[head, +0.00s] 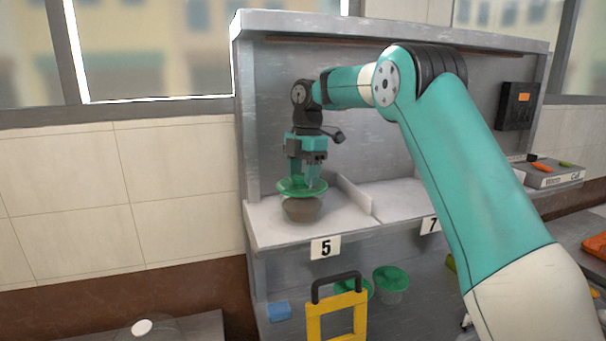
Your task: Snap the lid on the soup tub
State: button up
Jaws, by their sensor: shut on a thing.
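The soup tub (302,211), a brownish bowl shape, stands upright on the pale shelf of the bay marked 5. A green lid (288,190) is right over its mouth, covering the top. The lid looks wider than the tub, and I cannot tell whether its rim is touching or snapped down. My gripper (304,183) points straight down from above and is shut on the lid. The fingertips are partly lost against the green of the lid.
A low divider (355,194) stands right of the tub, with empty bay 7 beyond it. Two green-lidded tubs, one at right (391,283), sit below behind a yellow frame with a black handle (338,309). A blue block (279,311) lies nearby. A grey back panel closes the bay.

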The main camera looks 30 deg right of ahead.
dwell(0.9)
jog(key=o, duration=1.4)
jog(key=shift+r+p, duration=3.3)
jog(key=shift+r, duration=0.2)
grip_shut()
